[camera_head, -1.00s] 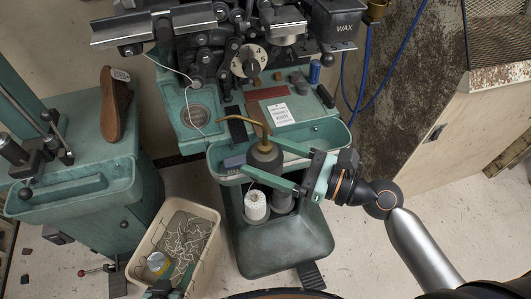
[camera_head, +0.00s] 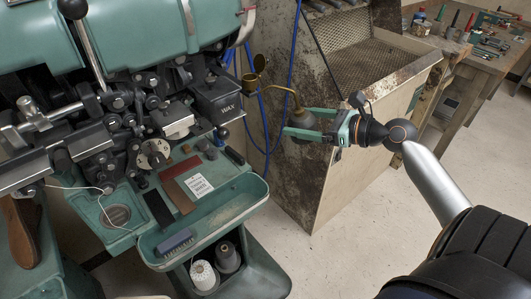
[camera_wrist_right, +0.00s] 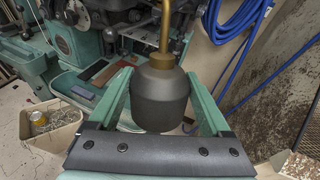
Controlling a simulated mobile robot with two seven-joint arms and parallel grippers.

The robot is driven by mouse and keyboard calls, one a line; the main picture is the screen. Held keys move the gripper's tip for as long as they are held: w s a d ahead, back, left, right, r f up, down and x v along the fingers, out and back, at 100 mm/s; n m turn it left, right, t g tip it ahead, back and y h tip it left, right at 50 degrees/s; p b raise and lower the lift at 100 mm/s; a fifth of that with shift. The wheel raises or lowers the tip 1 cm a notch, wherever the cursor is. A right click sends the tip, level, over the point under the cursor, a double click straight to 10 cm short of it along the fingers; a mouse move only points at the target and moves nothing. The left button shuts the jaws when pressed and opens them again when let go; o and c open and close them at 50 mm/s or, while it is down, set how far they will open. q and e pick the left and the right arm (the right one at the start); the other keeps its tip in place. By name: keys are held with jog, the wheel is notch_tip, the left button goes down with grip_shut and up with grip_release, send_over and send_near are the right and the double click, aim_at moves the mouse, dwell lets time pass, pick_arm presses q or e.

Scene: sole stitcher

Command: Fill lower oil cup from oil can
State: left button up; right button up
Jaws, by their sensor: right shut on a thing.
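The oil can (camera_head: 300,119) has a dark round body, a brass top and a long curved brass spout. My right gripper (camera_head: 302,122) is shut around its body and holds it in the air, roughly upright, right of the machine. The can (camera_wrist_right: 160,98) fills the middle of the right wrist view, between the two green fingers. A brass oil cup (camera_head: 250,80) with a round brass piece above it, seemingly its raised lid, is at the machine's right side. The spout points left and its tip appears close to this cup; I cannot tell whether they touch. My left gripper is out of view.
The green stitching machine (camera_head: 215,205) with its tray is at left. A blue hose (camera_head: 268,140) hangs behind the can. A rusty cabinet (camera_head: 315,180) stands close behind my right gripper. A workbench (camera_head: 480,65) is at top right. Floor is open below.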

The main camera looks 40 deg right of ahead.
jog(key=d+r+m+h, duration=0.1)
jog(key=d+r+h, duration=0.1)
jog(key=d+r, duration=0.4)
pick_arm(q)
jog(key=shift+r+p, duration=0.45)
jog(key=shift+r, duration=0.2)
pick_arm(e)
jog(key=w+a+g+h, duration=0.1)
jog(key=a, duration=0.1)
jog(key=w+a+r+n+g+h, duration=0.1)
jog(key=w+g, duration=0.1)
jog(key=shift+w+a+g, duration=0.25)
jog(key=shift+a+g, duration=0.05)
jog(key=shift+a, duration=0.1)
dwell(0.9)
